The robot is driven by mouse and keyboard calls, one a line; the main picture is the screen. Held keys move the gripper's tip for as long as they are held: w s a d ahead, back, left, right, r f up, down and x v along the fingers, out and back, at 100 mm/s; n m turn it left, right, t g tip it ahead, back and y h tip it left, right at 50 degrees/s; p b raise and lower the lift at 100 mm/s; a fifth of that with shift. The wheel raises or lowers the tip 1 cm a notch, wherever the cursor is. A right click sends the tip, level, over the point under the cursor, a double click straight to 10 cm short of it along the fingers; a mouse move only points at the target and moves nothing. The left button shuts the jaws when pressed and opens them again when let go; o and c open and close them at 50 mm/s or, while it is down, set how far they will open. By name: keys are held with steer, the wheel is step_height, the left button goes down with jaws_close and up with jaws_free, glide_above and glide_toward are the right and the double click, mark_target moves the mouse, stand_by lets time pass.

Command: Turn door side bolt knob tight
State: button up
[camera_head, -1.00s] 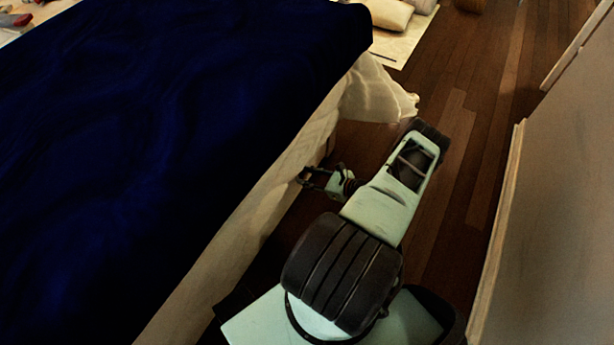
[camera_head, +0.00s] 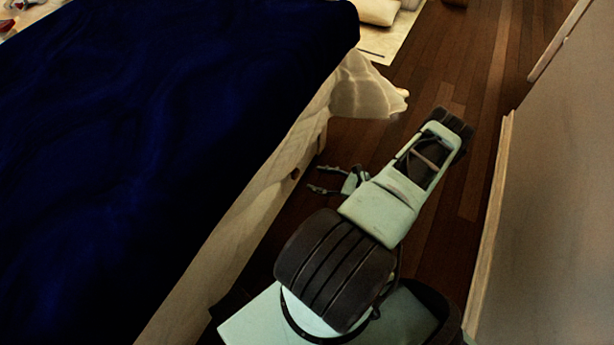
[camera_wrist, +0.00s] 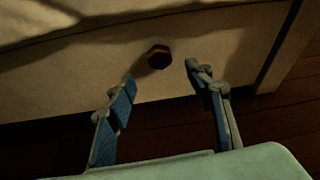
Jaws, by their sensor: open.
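The bolt knob (camera_wrist: 159,57) is a small dark brown, many-sided knob on the pale side board of the bed (camera_wrist: 60,85). In the wrist view it stands just beyond the fingertips, roughly between them and a little above. In the head view the knob (camera_head: 295,173) is a small dark spot on the bed side. My gripper (camera_wrist: 160,75) is open and empty, its two blue-padded fingers apart on either side below the knob, not visibly touching it. In the head view my gripper (camera_head: 317,178) points left toward the bed side, low beside it.
A dark blue cover (camera_head: 170,130) lies on the bed, with pale cloth (camera_head: 365,90) hanging at its corner. A pale wall or door panel (camera_head: 550,200) stands on the right. Dark wood floor (camera_head: 460,90) runs between them, with a light rug (camera_head: 390,40) beyond.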

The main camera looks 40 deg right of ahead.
steer(key=shift+v, duration=1.55)
